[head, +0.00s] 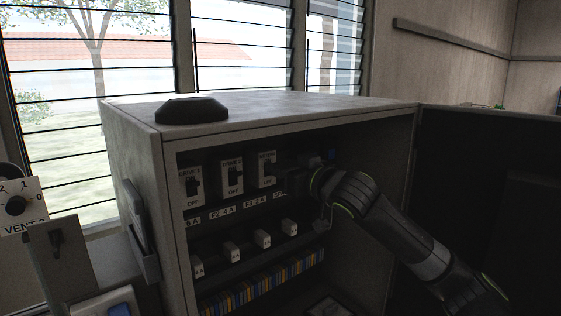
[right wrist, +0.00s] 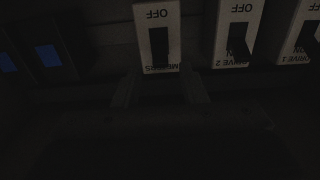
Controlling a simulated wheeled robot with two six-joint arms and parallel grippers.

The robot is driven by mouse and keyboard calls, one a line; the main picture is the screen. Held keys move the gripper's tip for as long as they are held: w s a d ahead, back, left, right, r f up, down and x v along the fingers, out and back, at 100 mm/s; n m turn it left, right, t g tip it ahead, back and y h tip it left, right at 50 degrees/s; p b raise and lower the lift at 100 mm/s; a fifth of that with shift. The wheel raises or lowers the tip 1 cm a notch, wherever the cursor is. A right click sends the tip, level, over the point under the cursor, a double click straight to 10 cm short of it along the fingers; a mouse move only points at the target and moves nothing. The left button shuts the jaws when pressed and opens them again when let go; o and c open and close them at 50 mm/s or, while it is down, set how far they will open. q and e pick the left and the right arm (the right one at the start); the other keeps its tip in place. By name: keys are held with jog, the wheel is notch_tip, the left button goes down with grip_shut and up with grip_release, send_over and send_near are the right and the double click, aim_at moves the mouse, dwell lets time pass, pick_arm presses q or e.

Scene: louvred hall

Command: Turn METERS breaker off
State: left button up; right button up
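The METERS breaker (head: 266,167) is a white plate with a dark lever, the rightmost of three labelled breakers in the top row inside the open cabinet. In the right wrist view the METERS breaker (right wrist: 143,40) shows upside down, OFF at the top and its name at the bottom. I cannot tell its lever's position for sure. My right gripper (head: 284,174) is right beside this breaker. In the right wrist view my right gripper (right wrist: 160,90) has two dark fingers apart, just below the breaker's name edge, with nothing seen between them. My left gripper is not in view.
The DRIVE 2 breaker (head: 231,178) and DRIVE 1 breaker (head: 190,187) stand close by. Small fuse holders (head: 262,239) and a coloured terminal strip (head: 260,283) lie below. The cabinet's top (head: 300,104) and side walls bound the space. A VENT rotary switch (head: 17,206) is far left.

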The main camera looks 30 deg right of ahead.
jog(key=shift+w+a, duration=0.1)
jog(key=shift+w, duration=0.5)
